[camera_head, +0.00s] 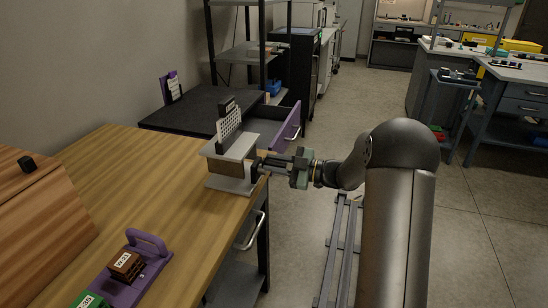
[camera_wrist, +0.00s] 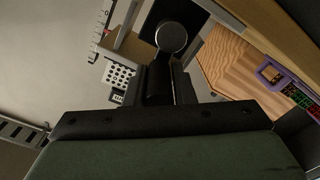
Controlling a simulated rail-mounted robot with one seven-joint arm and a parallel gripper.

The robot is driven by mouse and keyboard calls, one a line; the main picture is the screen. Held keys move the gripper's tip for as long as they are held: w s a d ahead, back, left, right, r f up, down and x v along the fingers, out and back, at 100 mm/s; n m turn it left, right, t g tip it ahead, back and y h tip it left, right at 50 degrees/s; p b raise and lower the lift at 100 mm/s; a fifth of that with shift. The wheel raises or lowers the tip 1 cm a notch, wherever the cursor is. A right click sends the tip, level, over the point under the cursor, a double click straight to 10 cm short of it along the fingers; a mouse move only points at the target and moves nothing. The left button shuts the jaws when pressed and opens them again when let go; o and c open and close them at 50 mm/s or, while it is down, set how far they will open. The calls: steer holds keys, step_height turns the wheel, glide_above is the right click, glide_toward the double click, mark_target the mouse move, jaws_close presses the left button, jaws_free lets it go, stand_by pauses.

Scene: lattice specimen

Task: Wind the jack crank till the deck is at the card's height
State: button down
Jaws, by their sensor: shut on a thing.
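The jack (camera_head: 231,170) stands at the right edge of the wooden table, with a light grey deck (camera_head: 228,147) over a brown body and a pale base plate. A white perforated lattice piece (camera_head: 229,123) stands upright on the deck, with a dark block by it. My gripper (camera_head: 265,165) reaches in from the right and is shut on the crank at the jack's side. In the wrist view the crank's round grey end (camera_wrist: 171,37) shows beyond the fingers. A white card (camera_head: 173,88) in a purple holder stands on the dark table behind; its marks are unreadable.
A purple tray (camera_head: 150,243) with labelled blocks lies at the front of the wooden table (camera_head: 125,185). A wooden box (camera_head: 35,215) with a sloped face stands at left. The table between box and jack is clear.

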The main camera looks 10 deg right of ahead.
steer(key=shift+w+d+r+m+p, duration=0.2)
steer(key=shift+w+d+m+p, duration=0.1)
steer(key=shift+m+p, duration=0.5)
steer(key=shift+f+m, duration=0.2)
steer(key=shift+m, duration=0.1)
steer(key=c, duration=1.3)
jaws_free()
steer(key=shift+o, duration=0.2)
steer(key=b+v, duration=0.1)
steer(key=v, duration=1.6)
steer(key=shift+d+b, duration=0.2)
steer(key=shift+b, duration=0.2)
steer(key=shift+s, duration=0.1)
